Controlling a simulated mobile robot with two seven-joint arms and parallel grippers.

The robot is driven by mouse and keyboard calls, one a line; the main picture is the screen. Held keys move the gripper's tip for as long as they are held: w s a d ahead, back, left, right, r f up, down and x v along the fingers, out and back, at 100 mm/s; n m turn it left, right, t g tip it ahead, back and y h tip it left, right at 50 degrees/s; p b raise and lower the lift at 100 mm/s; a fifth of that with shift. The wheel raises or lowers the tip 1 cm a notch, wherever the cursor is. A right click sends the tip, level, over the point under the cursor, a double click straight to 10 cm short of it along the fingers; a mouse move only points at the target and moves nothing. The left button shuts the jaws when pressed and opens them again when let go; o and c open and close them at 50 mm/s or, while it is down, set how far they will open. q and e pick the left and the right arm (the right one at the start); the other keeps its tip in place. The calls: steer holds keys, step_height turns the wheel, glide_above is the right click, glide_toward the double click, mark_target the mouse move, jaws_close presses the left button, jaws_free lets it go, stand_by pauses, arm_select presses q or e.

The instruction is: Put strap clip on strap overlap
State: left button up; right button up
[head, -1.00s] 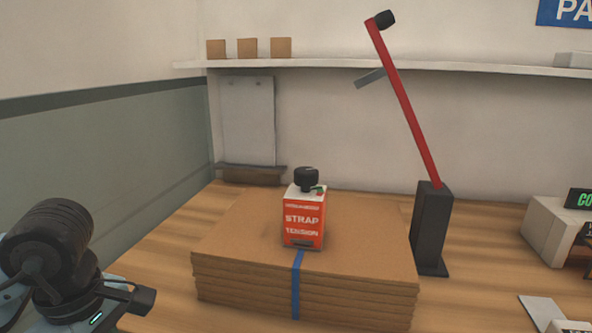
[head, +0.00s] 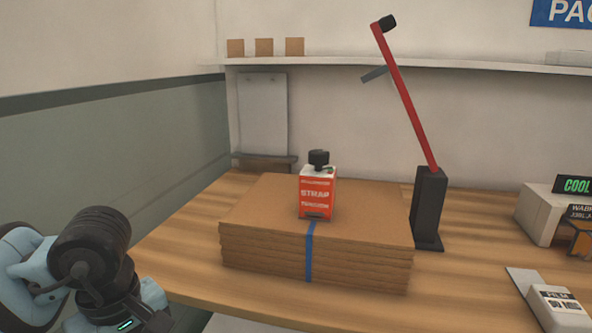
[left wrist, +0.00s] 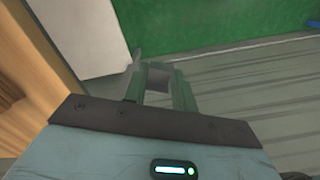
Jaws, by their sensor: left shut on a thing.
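A blue strap (head: 309,258) runs down the front of a flat stack of cardboard sheets (head: 250,250) on the wooden table. An orange and white box marked STRAP TENSION (head: 317,196), with a black knob, stands on the stack over the strap's line. The strap overlap cannot be made out. My left gripper (left wrist: 157,80) shows in the left wrist view, shut on a small grey piece (left wrist: 158,78) that may be the strap clip. It is away from the stack, over the floor beside the table. My right gripper is not in view.
A red arm on a black post (head: 430,208) stands right of the stack. A label box marked FILM (head: 556,308) and a white box with a COOL display (head: 540,212) are at the right. The table left of the stack is clear.

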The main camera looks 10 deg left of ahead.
arm_select(q)
steer(key=w+d+f+m, duration=0.2)
steer(key=d+f+m, duration=0.3)
steer(key=m, duration=0.7)
steer(key=s+r+p, duration=0.4)
steer(key=r+p, duration=0.4)
steer(key=p, duration=0.1)
steer(key=s+r+p, duration=0.3)
steer(key=r+p, duration=0.5)
steer(key=p, duration=0.1)
steer(key=shift+s+d+p, duration=0.25)
steer(key=shift+s+p, duration=0.05)
steer(key=shift+s, duration=0.1)
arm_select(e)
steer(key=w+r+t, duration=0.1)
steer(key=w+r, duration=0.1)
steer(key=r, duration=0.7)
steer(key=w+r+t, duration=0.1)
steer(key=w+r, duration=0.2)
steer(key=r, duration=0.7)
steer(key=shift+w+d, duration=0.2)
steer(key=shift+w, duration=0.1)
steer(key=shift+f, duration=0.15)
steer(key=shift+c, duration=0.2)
